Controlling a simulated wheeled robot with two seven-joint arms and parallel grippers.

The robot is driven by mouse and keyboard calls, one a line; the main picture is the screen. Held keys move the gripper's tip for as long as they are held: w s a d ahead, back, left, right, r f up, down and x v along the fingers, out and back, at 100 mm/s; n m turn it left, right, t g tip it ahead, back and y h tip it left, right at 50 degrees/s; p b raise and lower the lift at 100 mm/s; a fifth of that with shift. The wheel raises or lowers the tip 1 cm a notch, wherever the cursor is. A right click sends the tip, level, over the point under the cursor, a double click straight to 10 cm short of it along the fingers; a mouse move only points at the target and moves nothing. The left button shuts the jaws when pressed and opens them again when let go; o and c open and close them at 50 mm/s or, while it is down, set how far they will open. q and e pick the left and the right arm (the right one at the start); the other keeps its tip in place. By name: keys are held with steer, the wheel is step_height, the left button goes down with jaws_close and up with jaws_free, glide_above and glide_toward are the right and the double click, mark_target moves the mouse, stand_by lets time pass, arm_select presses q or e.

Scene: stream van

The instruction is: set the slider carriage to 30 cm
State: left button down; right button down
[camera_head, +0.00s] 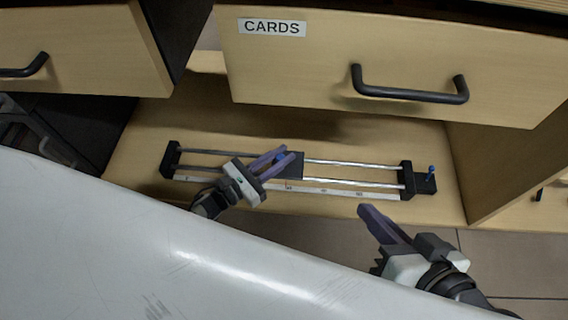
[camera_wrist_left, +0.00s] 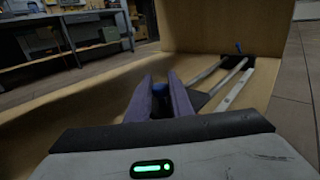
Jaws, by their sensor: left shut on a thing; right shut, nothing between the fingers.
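The slider has two silver rails (camera_head: 350,164) between black end blocks, and it lies on a wooden shelf. A pale ruler strip (camera_head: 340,191) runs along its near side; its marks are too small to read. The dark carriage (camera_head: 292,168) sits on the rails, left of the middle. My left gripper (camera_head: 284,155) is shut on the carriage's blue knob (camera_head: 279,158). In the left wrist view the knob (camera_wrist_left: 159,89) shows between the fingers. My right gripper (camera_head: 368,212) is shut and empty, in front of the slider's right part, apart from it.
A blue-topped lever or knob (camera_head: 431,170) stands on the right end block (camera_head: 420,180). A drawer labelled CARDS (camera_head: 300,60) with a black handle (camera_head: 410,92) overhangs the shelf (camera_head: 260,120). A wooden side panel (camera_head: 500,160) closes the right side.

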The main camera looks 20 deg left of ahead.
arm_select(q)
steer(key=shift+d, duration=0.3)
steer(key=shift+w, duration=0.1)
steer(key=c, duration=1.6)
jaws_free()
steer(key=shift+d, duration=0.1)
arm_select(e)
steer(key=shift+w+d+r, duration=0.2)
steer(key=shift+w, duration=0.1)
